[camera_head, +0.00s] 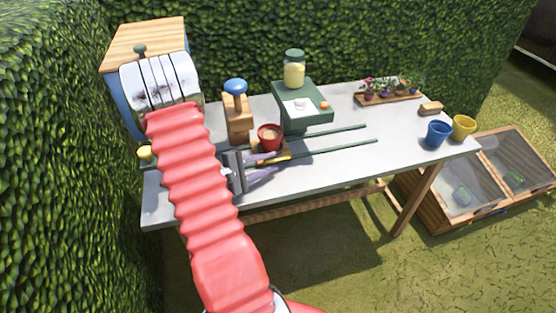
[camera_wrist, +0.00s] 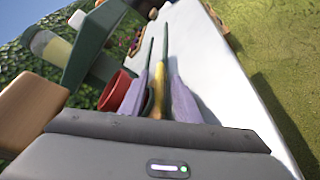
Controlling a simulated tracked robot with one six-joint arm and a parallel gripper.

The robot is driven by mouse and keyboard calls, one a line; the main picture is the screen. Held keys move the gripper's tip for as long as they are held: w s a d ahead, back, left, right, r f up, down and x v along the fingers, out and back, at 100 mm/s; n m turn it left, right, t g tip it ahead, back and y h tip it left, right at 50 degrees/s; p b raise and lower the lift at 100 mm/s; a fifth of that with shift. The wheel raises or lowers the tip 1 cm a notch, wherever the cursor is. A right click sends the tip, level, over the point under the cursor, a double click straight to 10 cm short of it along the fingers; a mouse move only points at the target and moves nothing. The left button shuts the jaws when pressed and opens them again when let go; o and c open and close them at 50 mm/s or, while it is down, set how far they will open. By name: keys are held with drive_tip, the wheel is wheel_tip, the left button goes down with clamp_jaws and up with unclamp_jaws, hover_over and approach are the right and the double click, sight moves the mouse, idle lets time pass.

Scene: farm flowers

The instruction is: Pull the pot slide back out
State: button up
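The pot slide (camera_head: 283,156) is a small wood-and-yellow carriage on two green rails on the grey table. A red pot (camera_head: 270,137) with brown filling stands upright on it, beneath the left side of the green dispenser stand (camera_head: 310,104). My gripper (camera_head: 277,162) is low over the table at the slide's front side, its two lavender fingers apart and pointing right along the rails. In the wrist view a yellow part of the slide (camera_wrist: 158,92) shows between the fingers, with the red pot (camera_wrist: 118,90) left of them. Whether a finger touches the slide I cannot tell.
A wooden block stamp with a blue knob (camera_head: 235,87) stands left of the pot. A flower tray (camera_head: 388,97) is at the back right. A blue pot (camera_head: 438,134) and a yellow pot (camera_head: 462,127) stand at the right end. The table's front right is clear.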

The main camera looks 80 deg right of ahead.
sight(273, 161)
drive_tip(key=shift+x, duration=2.1)
drive_tip(key=shift+c, duration=0.5)
clamp_jaws()
